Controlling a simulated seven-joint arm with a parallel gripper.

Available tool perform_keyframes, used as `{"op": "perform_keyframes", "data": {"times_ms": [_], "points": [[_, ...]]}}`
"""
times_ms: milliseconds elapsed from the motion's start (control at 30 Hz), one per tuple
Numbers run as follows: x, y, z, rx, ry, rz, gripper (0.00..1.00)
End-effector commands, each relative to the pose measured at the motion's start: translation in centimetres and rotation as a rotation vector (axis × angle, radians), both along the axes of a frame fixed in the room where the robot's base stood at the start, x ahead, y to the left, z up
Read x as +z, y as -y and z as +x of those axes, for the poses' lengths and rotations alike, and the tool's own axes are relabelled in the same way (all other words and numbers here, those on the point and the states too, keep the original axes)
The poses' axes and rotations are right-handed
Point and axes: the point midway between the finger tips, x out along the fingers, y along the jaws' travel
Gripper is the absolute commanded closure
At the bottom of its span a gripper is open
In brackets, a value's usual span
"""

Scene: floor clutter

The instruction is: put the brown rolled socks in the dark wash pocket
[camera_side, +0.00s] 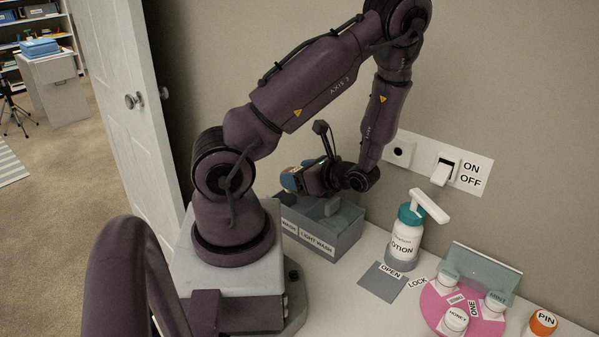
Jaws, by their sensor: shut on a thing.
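A grey box (347,240) with pockets stands against my base. Its right label reads "LIGHT WASH". The label to its left is partly hidden behind my base, and only "WASH" shows. That left pocket (289,227) is mostly hidden. A grey-green thing (333,207) shows in the light wash pocket. My gripper (293,180) is above the box's left part, pointing left, with a blue and pale end. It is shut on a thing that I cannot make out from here. I cannot pick out the brown rolled socks.
A lotion pump bottle (404,238) stands right of the box. A grey square (383,282) lies before it, near "OPEN" and "LOCK" labels. A pink round tray (437,306) holds labelled jars. An orange-capped "PIN" bottle (542,323) is far right. A wall switch (443,172) is behind.

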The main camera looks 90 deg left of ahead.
Motion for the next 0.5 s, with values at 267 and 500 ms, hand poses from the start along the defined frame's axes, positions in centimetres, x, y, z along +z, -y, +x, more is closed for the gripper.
{"op": "perform_keyframes", "data": {"times_ms": [267, 500], "points": [[0.03, -0.01, -0.01, 0.000, 0.000, 0.000, 0.62], [0.03, 0.00, 0.00, 0.000, 0.000, 0.000, 0.09]]}}
